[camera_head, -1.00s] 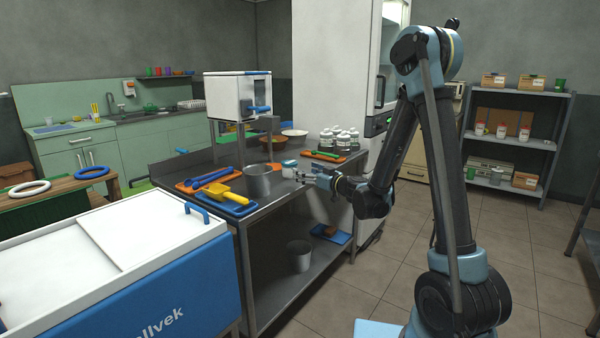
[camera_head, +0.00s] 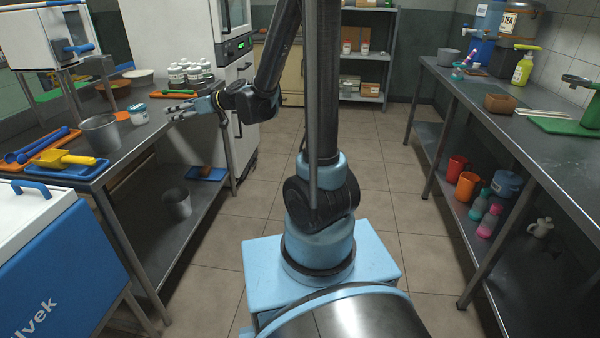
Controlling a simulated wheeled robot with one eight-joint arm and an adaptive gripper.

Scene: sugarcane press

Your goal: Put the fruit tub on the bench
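A small white tub with a blue band (camera_head: 138,115), which looks like the fruit tub, stands upright on the steel bench (camera_head: 150,140) at the left. It is right of a grey metal pot (camera_head: 101,133). My gripper (camera_head: 172,108) is over the bench, just right of the tub and apart from it. Its fingers look spread and empty, pointing left toward the tub. The contents of the tub are too small to tell.
Several lidded jars (camera_head: 190,75) stand behind my gripper. A yellow scoop (camera_head: 65,158) lies on a blue tray at the bench's left. A second steel bench (camera_head: 470,105) runs along the right, with cups and bottles on its lower shelf. The tiled floor between is clear.

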